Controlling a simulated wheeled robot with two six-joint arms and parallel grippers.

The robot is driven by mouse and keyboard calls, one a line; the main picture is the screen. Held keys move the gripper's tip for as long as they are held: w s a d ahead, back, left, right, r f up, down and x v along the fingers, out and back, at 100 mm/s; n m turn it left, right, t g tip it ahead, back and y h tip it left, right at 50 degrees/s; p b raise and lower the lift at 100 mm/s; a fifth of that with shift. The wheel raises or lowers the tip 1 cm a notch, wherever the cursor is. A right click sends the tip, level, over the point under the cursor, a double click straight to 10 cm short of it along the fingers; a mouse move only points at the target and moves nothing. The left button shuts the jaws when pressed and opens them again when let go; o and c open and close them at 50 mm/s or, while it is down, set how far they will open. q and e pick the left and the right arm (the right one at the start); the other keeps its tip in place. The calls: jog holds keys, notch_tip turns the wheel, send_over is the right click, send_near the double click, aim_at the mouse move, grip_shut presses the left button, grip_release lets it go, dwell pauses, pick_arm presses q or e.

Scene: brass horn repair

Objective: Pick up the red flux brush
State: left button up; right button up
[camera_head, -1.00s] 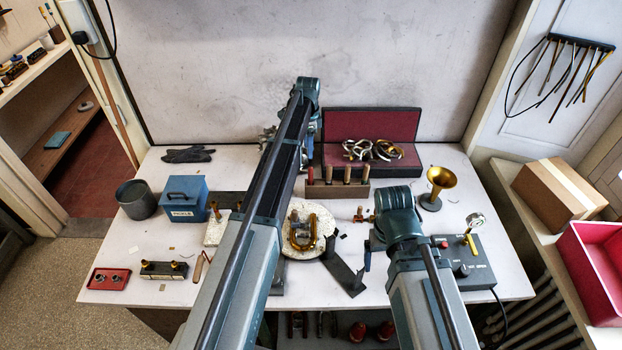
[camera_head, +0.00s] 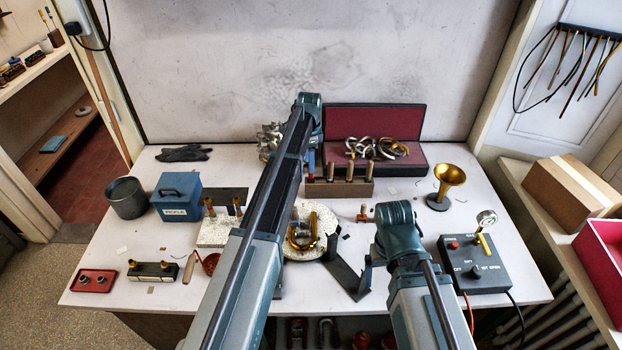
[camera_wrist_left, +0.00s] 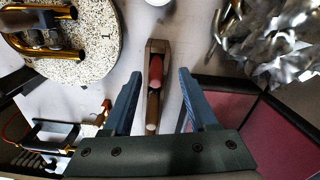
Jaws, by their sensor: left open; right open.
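The red flux brush is probably the upright red handle (camera_head: 311,160) at the left end of the wooden rack (camera_head: 340,188), beside several brown handles. In the left wrist view, a red handle (camera_wrist_left: 156,70) stands out in the rack, seen from above between my fingers. My left gripper (camera_wrist_left: 160,78) is open and empty above the rack, with one finger on each side. In the head view, my left arm hides most of that gripper. My right gripper (camera_head: 366,272) shows only as a small blue part beside my right arm, low over the table's front.
A red-lined case (camera_head: 373,122) with metal rings stands behind the rack. A round speckled board (camera_head: 305,250) with a brass tube lies in front. A brass funnel (camera_head: 449,178) and a grey control box (camera_head: 474,268) are at right, a blue box (camera_head: 177,195) at left.

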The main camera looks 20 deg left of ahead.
aim_at(311, 179)
pick_arm(q)
jog(key=f+b, duration=0.2)
jog(key=f, duration=0.1)
jog(key=f+b, duration=0.1)
jog(key=b, duration=0.1)
jog(key=shift+s+d+f, duration=0.15)
jog(key=shift+d+f, duration=0.15)
jog(key=shift+f, duration=0.1)
jog(key=shift+r, duration=0.1)
jog(key=shift+c, duration=0.2)
grip_shut()
